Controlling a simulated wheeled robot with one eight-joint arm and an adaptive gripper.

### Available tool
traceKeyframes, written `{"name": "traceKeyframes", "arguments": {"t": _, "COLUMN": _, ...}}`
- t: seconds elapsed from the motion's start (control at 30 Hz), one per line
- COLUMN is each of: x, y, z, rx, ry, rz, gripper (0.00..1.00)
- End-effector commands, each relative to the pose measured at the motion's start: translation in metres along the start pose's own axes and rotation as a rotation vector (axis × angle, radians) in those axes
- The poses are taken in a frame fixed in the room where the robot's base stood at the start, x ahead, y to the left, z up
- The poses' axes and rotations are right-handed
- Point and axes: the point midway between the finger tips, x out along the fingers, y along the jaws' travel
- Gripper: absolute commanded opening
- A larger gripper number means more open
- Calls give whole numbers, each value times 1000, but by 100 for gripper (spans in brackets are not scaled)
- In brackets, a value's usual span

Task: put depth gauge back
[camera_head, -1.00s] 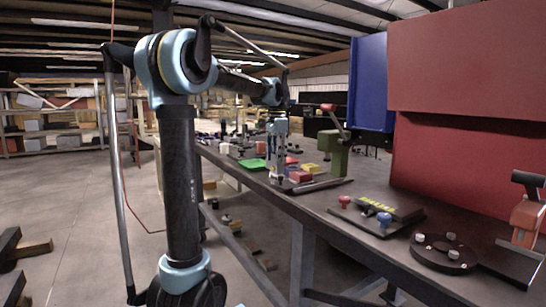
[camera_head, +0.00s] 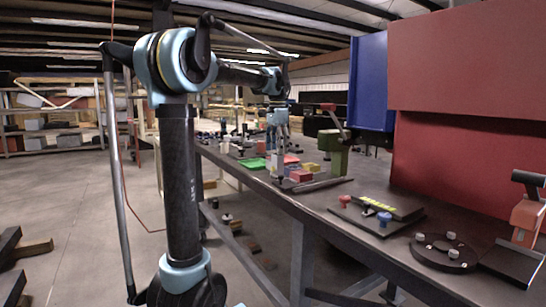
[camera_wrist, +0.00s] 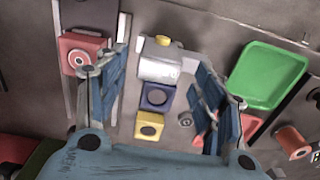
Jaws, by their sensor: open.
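My gripper (camera_wrist: 165,88) is open and points down over the workbench (camera_head: 318,200). Between its spread fingers, the wrist view shows a silver-grey cylindrical piece with a yellow button (camera_wrist: 158,65), a blue block with a ring (camera_wrist: 157,97) and a yellow block with a round hole (camera_wrist: 150,127), in line. I cannot tell for sure which piece is the depth gauge; the silver piece may be it. No finger visibly grips anything. In the head view my gripper (camera_head: 277,130) is above the middle of the bench, and small parts below it are partly hidden.
A red block (camera_wrist: 82,52) lies by the left finger, and a green tray (camera_wrist: 268,75) lies to the right. A green press with a red handle (camera_head: 336,155) stands close by.

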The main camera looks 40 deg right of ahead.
Motion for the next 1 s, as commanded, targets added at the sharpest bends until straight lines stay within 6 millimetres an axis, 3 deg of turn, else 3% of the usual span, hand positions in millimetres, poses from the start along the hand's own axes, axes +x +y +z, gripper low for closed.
{"name": "traceKeyframes", "arguments": {"t": 0.3, "x": -61, "y": 0, "z": 0, "rx": 0, "ry": 0, "rz": 0, "gripper": 63}}
{"name": "traceKeyframes", "arguments": {"t": 0.5, "x": -84, "y": 0, "z": 0, "rx": 0, "ry": 0, "rz": 0, "gripper": 63}}
{"name": "traceKeyframes", "arguments": {"t": 0.83, "x": -92, "y": 0, "z": 2, "rx": -4, "ry": 0, "rz": 0, "gripper": 63}}
{"name": "traceKeyframes", "arguments": {"t": 0.93, "x": -88, "y": -5, "z": 16, "rx": -41, "ry": 3, "rz": -2, "gripper": 63}}
{"name": "traceKeyframes", "arguments": {"t": 1.0, "x": -81, "y": -10, "z": 38, "rx": -93, "ry": 7, "rz": -6, "gripper": 63}}
